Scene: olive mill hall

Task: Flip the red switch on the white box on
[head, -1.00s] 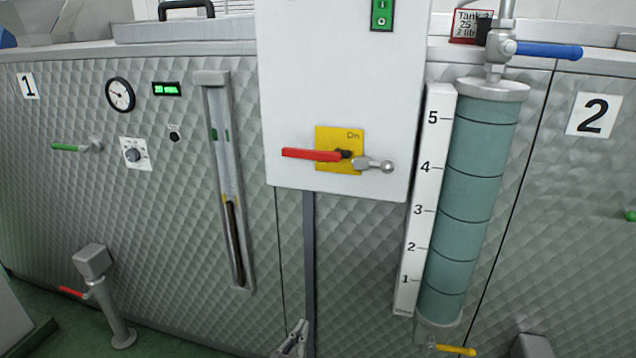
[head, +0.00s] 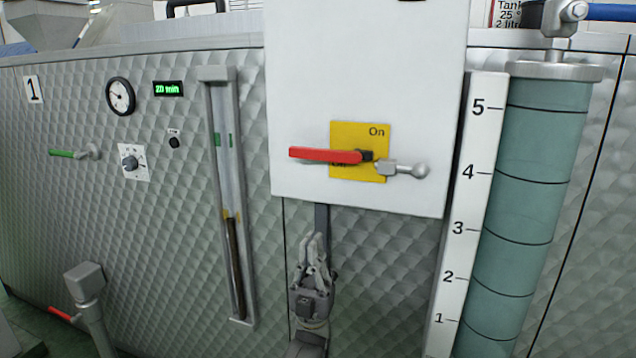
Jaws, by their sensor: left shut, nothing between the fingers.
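The white box (head: 365,60) is in the upper middle of the head view. Low on its front is a yellow plate (head: 375,136) marked "On" at the top right; a lower label is mostly covered. The red switch (head: 325,155) is a lever across the plate, lying level with its red end to the left. A grey arm with a ball end (head: 405,169) sticks out to its right. My left gripper (head: 316,240) is below the box, apart from the switch, its fingers pointing up and closed together, empty. My right gripper is out of view.
A tall sight gauge (head: 228,190) runs down the panel to the left. A teal cylinder (head: 535,190) with a white numbered scale (head: 468,225) stands close on the right. A green-handled valve (head: 68,154) and a dial (head: 120,96) are further left. The quilted panel lies behind my gripper.

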